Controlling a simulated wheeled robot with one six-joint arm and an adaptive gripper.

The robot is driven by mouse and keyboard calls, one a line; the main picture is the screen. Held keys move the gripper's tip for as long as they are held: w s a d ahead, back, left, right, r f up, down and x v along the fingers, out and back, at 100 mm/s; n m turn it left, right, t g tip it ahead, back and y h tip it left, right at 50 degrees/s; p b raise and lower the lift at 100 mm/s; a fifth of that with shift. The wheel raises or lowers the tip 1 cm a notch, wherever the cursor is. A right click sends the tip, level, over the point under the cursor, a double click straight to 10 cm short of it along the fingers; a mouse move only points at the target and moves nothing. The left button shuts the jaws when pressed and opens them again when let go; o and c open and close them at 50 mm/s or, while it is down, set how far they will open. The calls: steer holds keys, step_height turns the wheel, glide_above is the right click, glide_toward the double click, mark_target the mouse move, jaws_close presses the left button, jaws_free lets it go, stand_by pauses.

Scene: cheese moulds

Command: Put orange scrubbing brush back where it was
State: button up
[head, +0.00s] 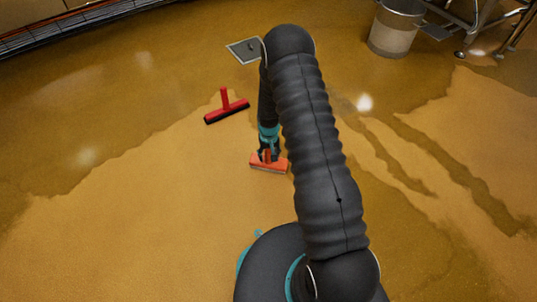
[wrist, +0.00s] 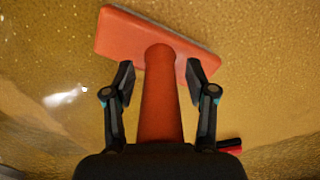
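The orange scrubbing brush (head: 270,165) is below my arm in the head view, its head low at the floor; I cannot tell for certain whether it touches the floor. In the wrist view its wide orange head (wrist: 125,35) is at the top, and its tapered handle (wrist: 160,105) points back toward my gripper (wrist: 160,78). The two fingers stand on either side of the handle, with a narrow gap showing on each side. My gripper is open around the handle. In the head view my gripper (head: 267,151) is small and partly hidden by the handle.
A red squeegee with a black edge (head: 227,108) lies on the floor to the left and farther off. A square floor drain (head: 243,51) is beyond it. A metal bucket (head: 394,30) and steel legs stand at the back right. The wet tan floor around the brush is clear.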

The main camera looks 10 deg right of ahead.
step_height(320, 180, up, 13)
steer(key=shift+f+p, duration=0.2)
steer(key=shift+p, duration=0.65)
steer(key=s+r+t, duration=0.1)
steer(key=s+r, duration=0.3)
steer(key=r, duration=0.9)
steer(key=s+r+t, duration=0.2)
steer(key=s+r, duration=0.2)
steer(key=r, duration=1)
steer(key=s+r+t, duration=0.1)
steer(key=s+r, duration=0.5)
steer(key=s, duration=0.5)
steer(key=s+r+t, duration=0.1)
steer(key=s+r, duration=0.6)
steer(key=s, duration=0.4)
steer(key=shift+s+t, duration=0.2)
steer(key=shift+t, duration=0.1)
steer(key=shift+a+r, duration=0.1)
step_height(320, 180, up, 5)
steer(key=p, duration=0.4)
steer(key=shift+f+p, duration=0.2)
steer(key=shift+p, duration=0.15)
